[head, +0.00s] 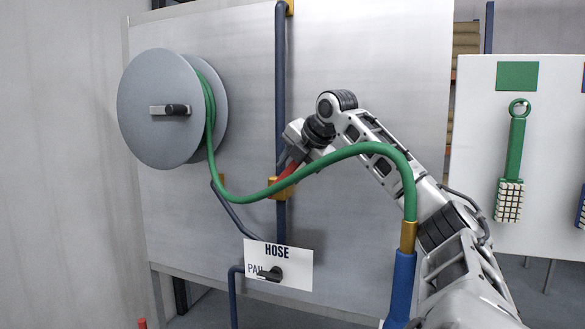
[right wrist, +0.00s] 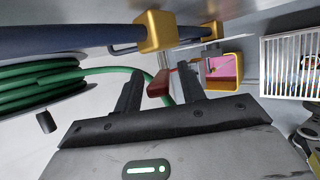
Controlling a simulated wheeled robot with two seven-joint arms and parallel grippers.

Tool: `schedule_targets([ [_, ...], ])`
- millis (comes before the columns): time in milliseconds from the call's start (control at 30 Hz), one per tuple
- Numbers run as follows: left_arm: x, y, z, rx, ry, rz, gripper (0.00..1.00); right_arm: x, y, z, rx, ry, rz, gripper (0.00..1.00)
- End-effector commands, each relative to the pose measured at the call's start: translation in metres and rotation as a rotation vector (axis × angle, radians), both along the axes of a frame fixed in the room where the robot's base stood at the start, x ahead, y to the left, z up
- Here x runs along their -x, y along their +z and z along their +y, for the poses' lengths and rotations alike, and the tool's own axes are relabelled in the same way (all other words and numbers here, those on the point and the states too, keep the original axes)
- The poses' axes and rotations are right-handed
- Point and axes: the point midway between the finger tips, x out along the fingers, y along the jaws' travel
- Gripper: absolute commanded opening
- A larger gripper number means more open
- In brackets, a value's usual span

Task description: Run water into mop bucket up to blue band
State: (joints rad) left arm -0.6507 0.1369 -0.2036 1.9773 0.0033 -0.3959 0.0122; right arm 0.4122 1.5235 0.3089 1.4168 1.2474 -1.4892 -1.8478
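My right gripper (right wrist: 160,70) is open, its two dark fingers apart on either side of a red lever (right wrist: 158,88). I cannot tell whether they touch it. The red lever (head: 290,170) sits at a brass valve block (head: 281,188) on the dark blue pipe; the block also shows in the right wrist view (right wrist: 155,32). A plate marked HOSE and PAIL (head: 300,270) carries a black knob (head: 273,274). A yellow container (right wrist: 237,70) with a pink inside shows in the right wrist view; no blue band or water level is visible. My left gripper is out of view.
A green hose (head: 350,150) runs from a grey reel (head: 150,110) across in front of my right arm to a brass-collared blue piece (head: 402,285). A white board (head: 475,150) with a green brush (head: 514,160) stands right. A white slatted grille (right wrist: 290,68) shows in the wrist view.

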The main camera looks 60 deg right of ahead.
Motion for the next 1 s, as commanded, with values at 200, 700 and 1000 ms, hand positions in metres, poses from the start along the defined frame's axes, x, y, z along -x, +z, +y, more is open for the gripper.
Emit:
schedule_targets([
  [200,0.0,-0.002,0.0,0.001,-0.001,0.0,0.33,0.003,0.003,0.001,0.001,0.0,-0.001,0.4],
  [700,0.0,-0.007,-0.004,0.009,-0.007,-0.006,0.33,0.073,0.079,0.031,0.003,-0.002,-0.003,0.4],
  [1000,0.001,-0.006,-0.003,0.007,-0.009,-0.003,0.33,0.101,0.109,0.043,0.002,-0.001,0.0,0.4],
])
